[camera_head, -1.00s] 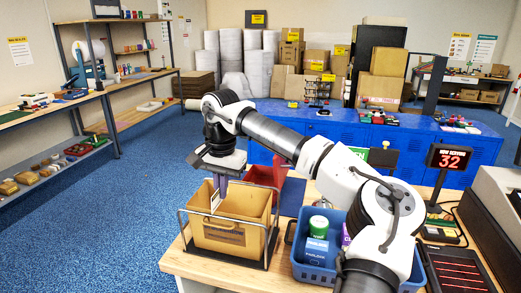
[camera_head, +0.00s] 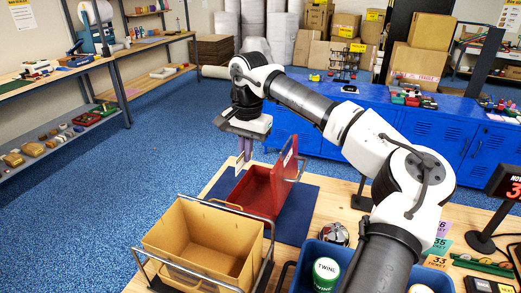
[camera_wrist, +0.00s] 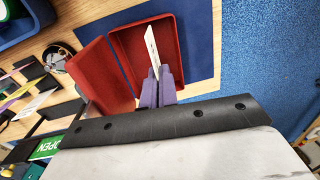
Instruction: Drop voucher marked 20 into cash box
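My gripper (camera_head: 243,153) is shut on a thin white card (camera_wrist: 153,48), held on edge between its purple fingers. The card also shows below the fingers in the head view (camera_head: 239,164). No number on it can be read, so I cannot tell whether it is the voucher marked 20. The red cash box (camera_head: 252,193) stands open on a dark blue mat, its lid (camera_head: 288,158) raised on the right side. In the wrist view the card overlaps the open tray of the cash box (camera_wrist: 122,38); its exact height above it cannot be told.
An open cardboard carton (camera_head: 170,238) in a metal frame stands in front of the cash box. A blue basket (camera_head: 303,262) with a twine tin is at the right. Numbered tickets (camera_head: 440,246) lie on the table at the right. A silver bell (camera_head: 335,233) stands nearby.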

